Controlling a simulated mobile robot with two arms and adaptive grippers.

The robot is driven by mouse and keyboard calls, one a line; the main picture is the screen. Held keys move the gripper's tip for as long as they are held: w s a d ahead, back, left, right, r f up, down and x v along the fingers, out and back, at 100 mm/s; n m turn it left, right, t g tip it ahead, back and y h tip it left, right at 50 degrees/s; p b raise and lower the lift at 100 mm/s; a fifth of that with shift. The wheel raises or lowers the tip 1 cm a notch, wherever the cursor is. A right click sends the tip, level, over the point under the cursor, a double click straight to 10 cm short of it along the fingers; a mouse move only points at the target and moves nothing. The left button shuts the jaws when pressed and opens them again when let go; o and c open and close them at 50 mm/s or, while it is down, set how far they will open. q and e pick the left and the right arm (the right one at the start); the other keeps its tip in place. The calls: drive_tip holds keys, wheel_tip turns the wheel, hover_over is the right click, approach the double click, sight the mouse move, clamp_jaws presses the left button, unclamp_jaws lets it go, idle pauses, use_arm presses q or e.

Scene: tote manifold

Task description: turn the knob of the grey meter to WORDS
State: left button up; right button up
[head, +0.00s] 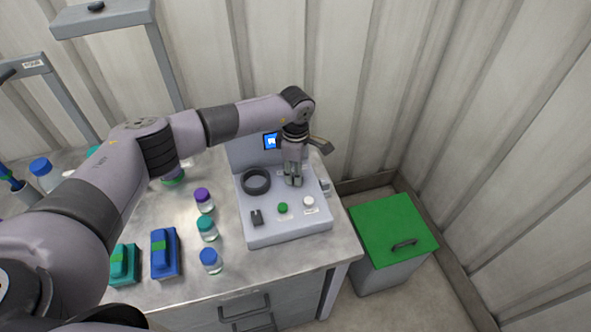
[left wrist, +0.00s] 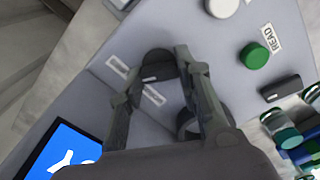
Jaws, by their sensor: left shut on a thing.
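The grey meter (head: 284,229) stands on the bench, with a small blue screen (head: 270,141) on its upright back. My left gripper (head: 293,182) points down at the meter's right side. In the left wrist view its fingers (left wrist: 158,78) are shut on the dark round knob (left wrist: 157,64), one on each side. A pale mark shows on the knob. Small labels (left wrist: 154,95) lie beside it, partly covered by a finger, and I cannot read them. The screen (left wrist: 63,150) shows a white shape, partly cut off. The knob is hidden by the gripper in the head view. My right gripper is not in view.
The meter also bears a black ring (head: 256,181), a green button (head: 283,208) by a READ label (left wrist: 271,38), a white button (head: 308,202) and a black switch (head: 256,217). Capped bottles (head: 207,229) stand to its left. A green-lidded bin (head: 393,228) is right of the bench.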

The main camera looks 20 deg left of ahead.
use_arm(q)
drive_tip(key=c, duration=0.4)
drive_tip(key=shift+f+n+b, duration=0.1)
drive_tip(key=shift+n+b, duration=0.55)
drive_tip(key=shift+n, duration=0.05)
drive_tip(key=shift+n+b, duration=0.8)
drive_tip(key=shift+n, duration=0.4)
drive_tip(key=n+b, duration=0.2)
drive_tip(key=n, duration=0.2)
drive_tip(key=shift+n+b, duration=0.9)
drive_tip(key=shift+n, duration=1.2)
